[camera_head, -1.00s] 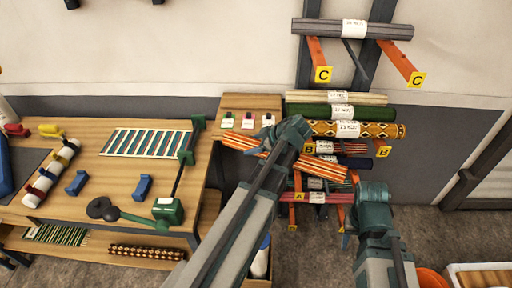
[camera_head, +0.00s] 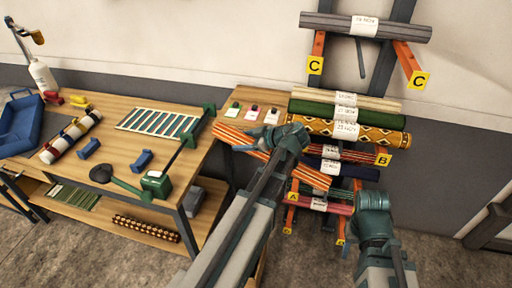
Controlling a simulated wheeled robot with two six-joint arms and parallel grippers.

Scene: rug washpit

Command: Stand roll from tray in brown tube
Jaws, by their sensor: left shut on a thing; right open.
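An orange, striped roll (camera_head: 236,137) is held in my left gripper (camera_head: 284,142), shut around its middle. The roll is in the air, tilted down to the right, in front of the rack. My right gripper (camera_head: 371,204) is open and empty, in front of the rack's lower rolls; its fingers are hard to see. A blue tray (camera_head: 22,128) stands at the far left of the bench, and I see no roll in it. I cannot make out a brown tube in this view; my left arm hides part of the floor.
The wooden bench (camera_head: 125,172) carries a striped rug (camera_head: 160,122), a green tool (camera_head: 158,183), blue clamps and a wrapped roll (camera_head: 70,138). A small side table (camera_head: 255,97) holds three tags. The rack holds several rolls, including a yellow patterned one (camera_head: 380,135). Grey floor is clear at lower right.

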